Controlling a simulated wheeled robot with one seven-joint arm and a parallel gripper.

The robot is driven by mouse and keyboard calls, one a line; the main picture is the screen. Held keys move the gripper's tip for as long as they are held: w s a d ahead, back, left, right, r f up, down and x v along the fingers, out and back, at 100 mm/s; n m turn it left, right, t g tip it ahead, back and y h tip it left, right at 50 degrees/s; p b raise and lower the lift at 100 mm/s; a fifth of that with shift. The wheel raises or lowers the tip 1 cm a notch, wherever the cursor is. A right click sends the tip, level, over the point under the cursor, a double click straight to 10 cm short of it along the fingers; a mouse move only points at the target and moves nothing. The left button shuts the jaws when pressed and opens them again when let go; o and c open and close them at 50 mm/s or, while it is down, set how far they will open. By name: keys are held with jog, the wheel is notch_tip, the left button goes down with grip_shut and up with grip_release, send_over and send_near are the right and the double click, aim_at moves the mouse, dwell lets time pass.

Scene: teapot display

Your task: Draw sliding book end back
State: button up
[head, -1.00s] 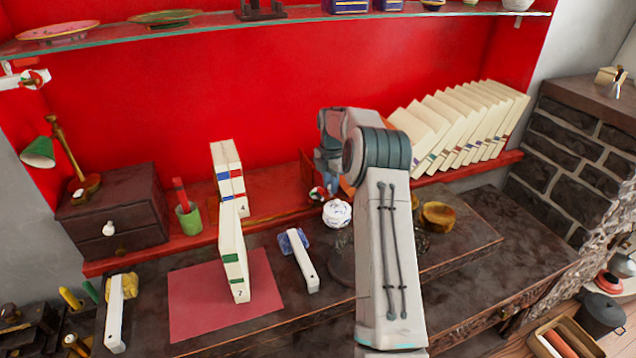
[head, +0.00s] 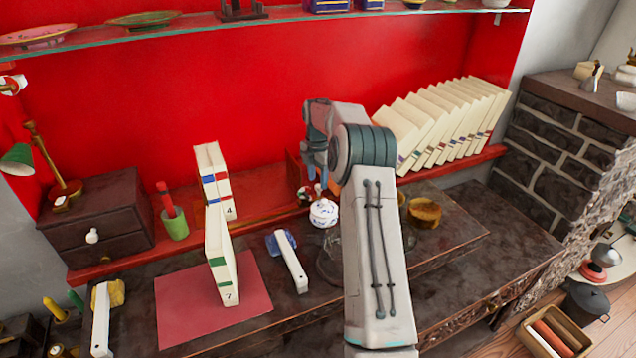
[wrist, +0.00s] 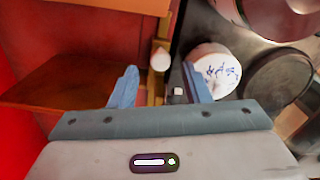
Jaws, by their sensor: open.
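A brown-orange wooden panel (head: 296,172), which looks like the sliding book end, stands on the red shelf behind my gripper, left of the leaning row of books (head: 445,125). It is partly hidden by my arm in the head view. In the wrist view a brown wooden panel (wrist: 60,85) shows at left, beside a narrow wooden piece with a pale knob (wrist: 161,58). My gripper (wrist: 160,88) is open, its two blue fingers apart with the knob seen beyond the gap. I cannot tell whether a finger touches anything.
A blue-and-white china pot (head: 323,213) stands close below my gripper, and its round white top shows near the right finger (wrist: 213,70). A glass shelf (head: 270,17) runs above.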

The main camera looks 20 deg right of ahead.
notch_tip(320, 180, up, 12)
jog(key=shift+f, duration=0.15)
dwell(0.4)
jog(key=s+a+r+m+t+h, duration=0.1)
jog(key=s+a+r+m, duration=0.35)
jog(key=s+a, duration=0.35)
jog(key=s+a+r+m+t, duration=0.1)
jog(key=s+a+r+m, duration=0.3)
jog(key=s+a+m, duration=0.45)
jog(key=s+a+f+m, duration=0.1)
jog(key=s+f+m, duration=0.3)
jog(key=s, duration=0.8)
jog(key=s+a+f+m+t+y, duration=0.1)
jog(key=s+f+m, duration=0.3)
jog(key=s, duration=0.7)
jog(key=shift+s+a, duration=0.4)
jog(key=shift+a, duration=0.2)
